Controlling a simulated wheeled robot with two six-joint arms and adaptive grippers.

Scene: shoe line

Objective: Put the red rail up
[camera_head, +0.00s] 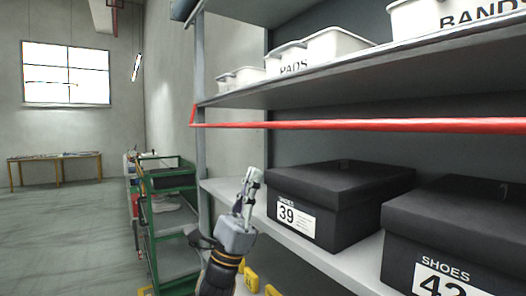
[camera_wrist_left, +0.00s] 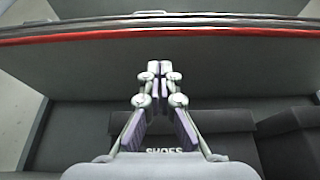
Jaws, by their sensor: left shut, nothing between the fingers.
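The red rail (camera_head: 350,125) runs across the front of the shelving, just under the front edge of the upper shelf, above the shoe boxes. In the left wrist view the red rail (camera_wrist_left: 90,35) crosses the top of the picture, beyond the fingertips. My left gripper (camera_head: 252,175) is shut and empty, pointing up, below the rail and in front of the lower shelf. Its closed fingers also show in the left wrist view (camera_wrist_left: 160,70), apart from the rail. My right gripper is not in view.
A black shoe box marked 39 (camera_head: 340,190) and another black shoe box (camera_head: 455,225) stand on the lower shelf (camera_head: 335,262). White bins (camera_head: 335,45) stand on the upper shelf (camera_head: 370,85). A green rack (camera_head: 150,225) is at left. Open floor (camera_head: 60,235) lies beyond it.

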